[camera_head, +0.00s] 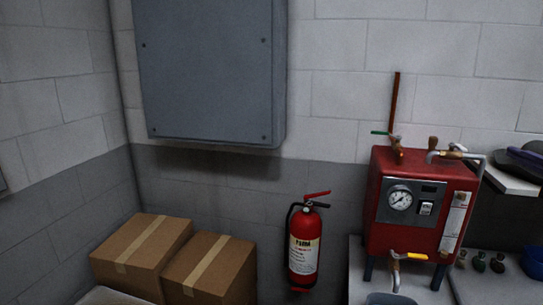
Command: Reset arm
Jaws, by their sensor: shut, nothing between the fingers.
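My arm and gripper do not show in the head view. The view faces a corner with a block wall, white above and dark grey below. A red machine (408,208) with a round gauge (400,200) and several taps stands at the right on a light bench (357,268).
A red fire extinguisher (304,245) is at the wall left of the bench. Two taped cardboard boxes (142,250) (210,268) sit side by side at the lower left. A grey wall cabinet (208,70) hangs above. A shelf (512,180) with dark items juts out at the right.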

